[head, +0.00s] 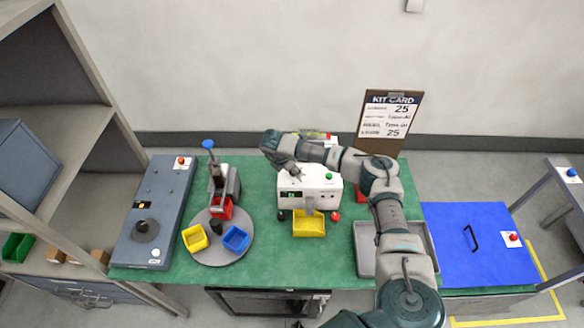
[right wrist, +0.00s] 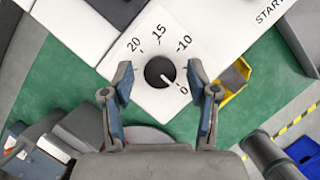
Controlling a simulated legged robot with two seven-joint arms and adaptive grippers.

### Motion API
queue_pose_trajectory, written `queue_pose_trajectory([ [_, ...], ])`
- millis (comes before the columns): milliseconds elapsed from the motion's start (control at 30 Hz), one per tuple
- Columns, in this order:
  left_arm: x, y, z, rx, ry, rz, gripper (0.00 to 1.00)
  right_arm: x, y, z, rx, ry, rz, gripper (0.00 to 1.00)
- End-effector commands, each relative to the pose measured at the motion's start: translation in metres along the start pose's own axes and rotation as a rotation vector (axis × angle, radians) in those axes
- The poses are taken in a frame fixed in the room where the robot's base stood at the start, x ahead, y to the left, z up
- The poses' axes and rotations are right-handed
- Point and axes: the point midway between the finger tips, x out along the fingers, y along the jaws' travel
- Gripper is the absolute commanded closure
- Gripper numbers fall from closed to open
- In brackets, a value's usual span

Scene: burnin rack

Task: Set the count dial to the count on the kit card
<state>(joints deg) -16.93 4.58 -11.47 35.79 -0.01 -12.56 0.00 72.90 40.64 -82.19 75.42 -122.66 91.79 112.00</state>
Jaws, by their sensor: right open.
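The kit card (head: 392,118) stands upright on a brown clipboard at the back right and shows 25. The count dial (right wrist: 160,71) is a round dark knob on a white plate, with 20, 15, 10 and 0 visible around it. Its white pointer line aims lower right, toward the 0. Other marks are hidden by the fingers. My right gripper (right wrist: 160,66) is open, one finger on each side of the dial with gaps between. In the head view my right gripper (head: 296,174) is over the white machine (head: 322,186), and the dial is hidden. My left gripper is not in view.
A yellow bin (head: 309,226) sits before the machine. A turntable (head: 215,254) with red, yellow and blue bins stands to its left, beside a grey-blue box (head: 150,220) with a black knob.

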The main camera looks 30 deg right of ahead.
Motion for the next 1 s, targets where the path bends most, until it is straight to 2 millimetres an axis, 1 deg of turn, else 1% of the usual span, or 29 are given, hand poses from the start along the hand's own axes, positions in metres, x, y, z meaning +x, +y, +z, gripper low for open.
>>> queue_pose_trajectory([
  [33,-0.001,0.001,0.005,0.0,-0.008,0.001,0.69,0.001,0.0,0.0,-0.001,0.0,0.0,0.41],
  [100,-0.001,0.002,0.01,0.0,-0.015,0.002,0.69,0.001,0.0,0.0,-0.001,0.0,0.001,0.41],
  [233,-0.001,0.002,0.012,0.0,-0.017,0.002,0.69,0.001,0.0,0.0,0.0,0.0,0.001,0.41],
  [267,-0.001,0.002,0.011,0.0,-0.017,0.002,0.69,0.001,0.0,0.0,0.0,0.001,0.001,0.46],
  [300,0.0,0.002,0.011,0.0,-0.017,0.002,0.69,0.001,0.0,0.0,0.0,0.001,0.001,0.56],
  [367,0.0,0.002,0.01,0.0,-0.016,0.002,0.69,0.001,0.0,0.0,0.0,0.001,0.0,0.71],
  [400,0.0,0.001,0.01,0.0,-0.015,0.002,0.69,0.001,0.0,0.0,0.0,0.001,0.0,0.81],
  [467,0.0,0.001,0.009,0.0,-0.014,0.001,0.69,0.001,0.0,0.0,0.0,0.001,0.001,0.96],
  [500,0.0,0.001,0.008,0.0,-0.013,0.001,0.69,0.001,0.0,0.0,0.0,0.001,0.001,1.0],
  [767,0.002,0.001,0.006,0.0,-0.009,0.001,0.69,0.002,0.0,0.0,-0.018,0.001,0.008,1.0],
  [1000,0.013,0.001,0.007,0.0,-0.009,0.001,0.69,0.003,0.0,0.0,-0.115,0.001,0.051,1.0],
])
